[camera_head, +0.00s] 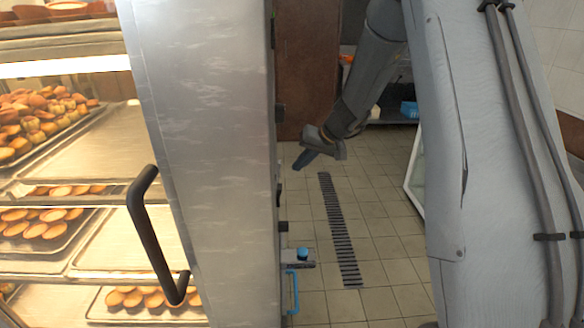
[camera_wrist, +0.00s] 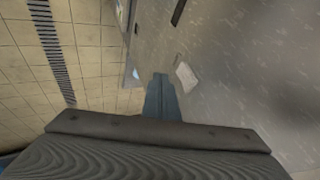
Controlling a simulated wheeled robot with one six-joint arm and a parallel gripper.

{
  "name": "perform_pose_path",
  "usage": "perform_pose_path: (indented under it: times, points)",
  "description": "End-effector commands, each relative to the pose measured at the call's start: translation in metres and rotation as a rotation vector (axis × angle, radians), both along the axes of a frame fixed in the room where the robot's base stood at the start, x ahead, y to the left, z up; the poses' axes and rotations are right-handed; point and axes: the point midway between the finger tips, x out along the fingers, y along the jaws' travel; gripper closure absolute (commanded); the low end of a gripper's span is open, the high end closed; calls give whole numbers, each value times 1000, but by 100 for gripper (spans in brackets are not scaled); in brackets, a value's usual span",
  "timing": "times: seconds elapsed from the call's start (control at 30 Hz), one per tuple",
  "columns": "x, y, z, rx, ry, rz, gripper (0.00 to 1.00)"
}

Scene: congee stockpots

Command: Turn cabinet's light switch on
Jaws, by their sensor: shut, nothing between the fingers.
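The cabinet (camera_head: 205,130) is a tall steel case at the left of the head view. Its lit front has shelves of pastries and a black handle. In the wrist view its grey metal side (camera_wrist: 245,60) fills the right. A small pale rectangular piece (camera_wrist: 186,76) on that metal may be the light switch; its on or off position cannot be told. My gripper (camera_head: 303,161) is beyond the cabinet's edge in the head view, fingers shut and empty. In the wrist view the shut fingertips (camera_wrist: 160,80) appear just left of the pale piece; contact cannot be told.
A blue-topped fitting (camera_head: 303,254) and a blue handle (camera_head: 293,290) stick out low by the cabinet's edge. The tiled floor (camera_head: 380,220) with a dark drain grate (camera_head: 338,230) is clear. A dark slot-like part (camera_wrist: 178,12) is farther along the metal.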

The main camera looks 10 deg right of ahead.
Motion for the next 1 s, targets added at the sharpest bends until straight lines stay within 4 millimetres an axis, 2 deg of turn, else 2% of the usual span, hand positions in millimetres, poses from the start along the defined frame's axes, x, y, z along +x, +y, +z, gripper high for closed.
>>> perform_pose_path:
  times: [0.03,0.3,0.5,0.7,1.0]
  points:
    - [-1,-9,1,-1,-3,-2,100]
    - [-27,-38,41,-2,-3,-3,100]
    - [-40,-53,62,0,-2,-3,100]
    - [-46,-58,69,-1,0,0,100]
    - [-46,-58,70,0,0,0,100]
